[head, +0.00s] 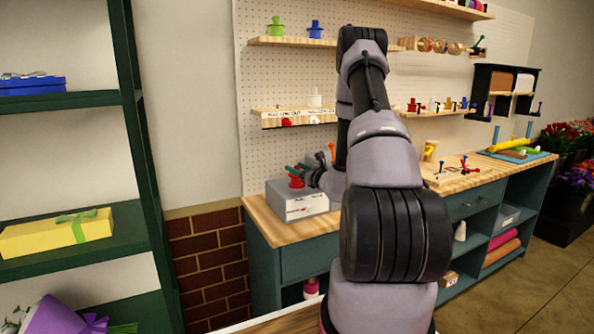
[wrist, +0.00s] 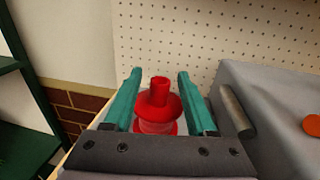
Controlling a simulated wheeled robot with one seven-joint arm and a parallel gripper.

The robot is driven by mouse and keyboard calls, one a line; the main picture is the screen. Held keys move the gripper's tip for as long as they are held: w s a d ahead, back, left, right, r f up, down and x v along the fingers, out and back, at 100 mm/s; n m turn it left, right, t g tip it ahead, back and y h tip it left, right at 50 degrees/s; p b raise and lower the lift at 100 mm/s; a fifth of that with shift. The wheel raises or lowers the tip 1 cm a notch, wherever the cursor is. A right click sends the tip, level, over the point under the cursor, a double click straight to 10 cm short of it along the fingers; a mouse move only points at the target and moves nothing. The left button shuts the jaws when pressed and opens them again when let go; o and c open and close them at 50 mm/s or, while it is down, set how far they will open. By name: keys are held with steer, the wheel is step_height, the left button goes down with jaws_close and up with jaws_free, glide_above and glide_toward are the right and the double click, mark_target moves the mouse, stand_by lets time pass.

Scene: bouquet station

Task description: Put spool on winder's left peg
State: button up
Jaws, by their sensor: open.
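The red spool (wrist: 158,104) stands between the two teal fingers of my gripper (wrist: 159,76) in the wrist view. My gripper is open, with a finger on each side of the spool. In the head view the red spool (head: 295,182) shows at the top left of the grey winder box (head: 308,205), below my gripper (head: 300,169). The spool's underside is hidden, so I cannot tell whether a peg is inside it. The wrist view shows the winder's grey body (wrist: 270,85) at right, with a short metal cylinder (wrist: 237,112) and an orange-red round part (wrist: 312,124).
A pegboard (wrist: 225,35) rises behind. The wooden bench (head: 270,231) runs right, with small tools further along. A green rack (head: 130,110) stands at left.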

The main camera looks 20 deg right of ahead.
steer(key=s+d, duration=0.2)
steer(key=s, duration=0.9)
steer(key=s+a+r+n+g+y, duration=0.2)
steer(key=a+r+n+g+y, duration=0.1)
steer(key=a+r+n+y, duration=0.65)
steer(key=s+a+r+n+g+h, duration=0.1)
steer(key=s+a+r+n+g, duration=0.3)
steer(key=s+a+n+g, duration=0.3)
steer(key=s+a+r+n+g+h, duration=0.1)
steer(key=s+a+r+n+g, duration=0.35)
steer(key=s+a, duration=0.4)
steer(key=s+d+r+n+t+h, duration=0.4)
steer(key=s+r+n+h, duration=0.3)
steer(key=s+n+h, duration=0.1)
steer(key=shift+s+d+r+n+h, duration=0.15)
steer(key=shift+d+r+n+h, duration=0.15)
steer(key=shift+d+h, duration=0.15)
